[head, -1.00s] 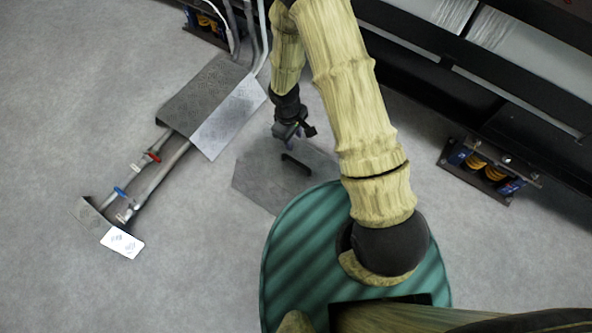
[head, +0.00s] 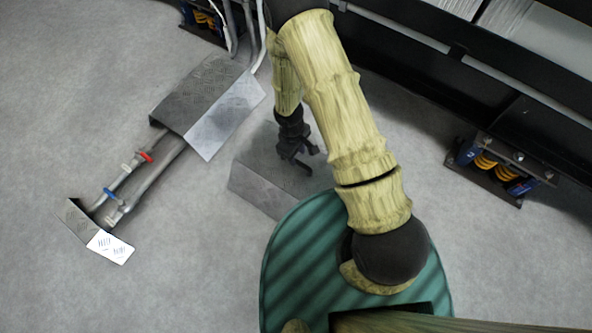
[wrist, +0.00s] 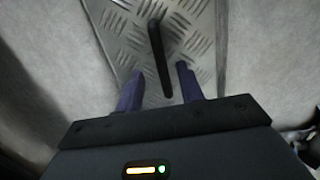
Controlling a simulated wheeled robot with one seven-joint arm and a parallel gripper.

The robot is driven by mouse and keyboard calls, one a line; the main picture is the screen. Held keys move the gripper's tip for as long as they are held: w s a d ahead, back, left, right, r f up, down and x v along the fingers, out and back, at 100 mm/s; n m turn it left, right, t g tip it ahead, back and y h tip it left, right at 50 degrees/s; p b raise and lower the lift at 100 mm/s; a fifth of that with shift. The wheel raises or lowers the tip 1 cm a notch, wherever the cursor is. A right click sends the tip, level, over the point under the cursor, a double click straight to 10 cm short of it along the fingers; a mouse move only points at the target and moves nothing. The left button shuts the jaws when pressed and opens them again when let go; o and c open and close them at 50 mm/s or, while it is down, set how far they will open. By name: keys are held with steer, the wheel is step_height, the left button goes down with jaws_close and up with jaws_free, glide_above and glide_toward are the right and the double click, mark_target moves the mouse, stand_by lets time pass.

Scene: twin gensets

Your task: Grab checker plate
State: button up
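The grey checker plate (head: 258,190) lies on the floor beside my base in the head view, partly covered by my arm and base. In the wrist view the plate (wrist: 198,28) shows its raised tread pattern and a dark bar handle (wrist: 159,55). My gripper (head: 303,168) is over the plate in the head view and hides the handle there. In the wrist view the two purple fingers of my gripper (wrist: 160,80) are apart, with the handle's near end between them. I see no contact between fingers and handle.
A floor channel with pipes (head: 165,160) and red and blue valve handles lies to the left, partly covered by another checker plate (head: 205,95). A small plate (head: 110,246) lies at its near end. Dark genset frames with yellow spring mounts (head: 488,165) stand at right.

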mark_target(296, 171)
steer(key=shift+f, duration=0.1)
step_height(296, 171, down, 5)
steer(key=b, duration=0.4)
steer(key=shift+a+f+b, duration=0.1)
steer(key=shift+b, duration=0.25)
jaws_close()
stand_by(1.3)
